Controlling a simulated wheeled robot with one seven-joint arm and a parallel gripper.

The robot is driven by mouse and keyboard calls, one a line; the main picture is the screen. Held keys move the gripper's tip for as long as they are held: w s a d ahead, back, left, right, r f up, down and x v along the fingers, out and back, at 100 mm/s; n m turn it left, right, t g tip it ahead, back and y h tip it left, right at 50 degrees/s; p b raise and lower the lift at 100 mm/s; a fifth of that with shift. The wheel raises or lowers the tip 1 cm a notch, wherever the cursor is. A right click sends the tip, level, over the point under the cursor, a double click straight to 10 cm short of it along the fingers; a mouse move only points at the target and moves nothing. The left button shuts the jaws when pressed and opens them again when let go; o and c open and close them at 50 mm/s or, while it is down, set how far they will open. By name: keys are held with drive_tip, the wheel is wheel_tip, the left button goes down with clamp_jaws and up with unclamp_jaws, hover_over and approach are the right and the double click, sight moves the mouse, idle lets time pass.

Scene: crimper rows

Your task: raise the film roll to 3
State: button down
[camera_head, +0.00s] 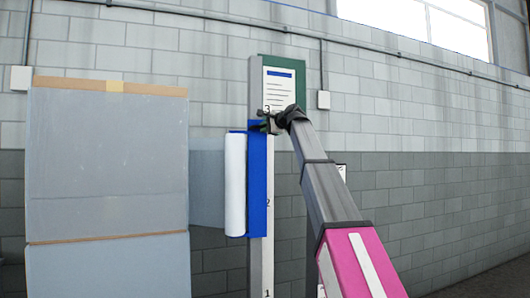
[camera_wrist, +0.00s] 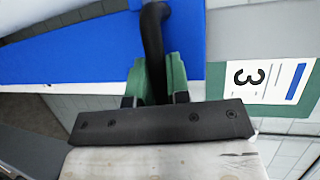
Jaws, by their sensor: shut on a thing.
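The white film roll (camera_head: 235,185) stands upright on a blue carriage (camera_head: 257,200) on a grey mast (camera_head: 254,262) marked 1, 2 and 3 from bottom to top. The carriage's upper edge is just below the 3 in the head view. My gripper (camera_head: 272,122) is at the carriage's upper end. In the wrist view its green-padded fingers (camera_wrist: 155,82) are shut on a black handle (camera_wrist: 153,35), with the blue carriage behind. The 3 (camera_wrist: 248,76) shows beside it, turned sideways.
A film-wrapped stack (camera_head: 108,165) stands at the left, and a translucent film sheet (camera_head: 207,180) spans from it to the roll. A green board with a white notice (camera_head: 279,86) is at the mast top. A block wall (camera_head: 430,140) stands behind.

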wheel_tip(320, 180, up, 11)
drive_tip(key=shift+f, duration=0.2)
drive_tip(key=shift+w, duration=0.1)
drive_tip(key=c, duration=1.1)
unclamp_jaws()
drive_tip(key=shift+r, duration=0.1)
drive_tip(key=v, duration=1.1)
drive_tip(key=shift+a, duration=0.1)
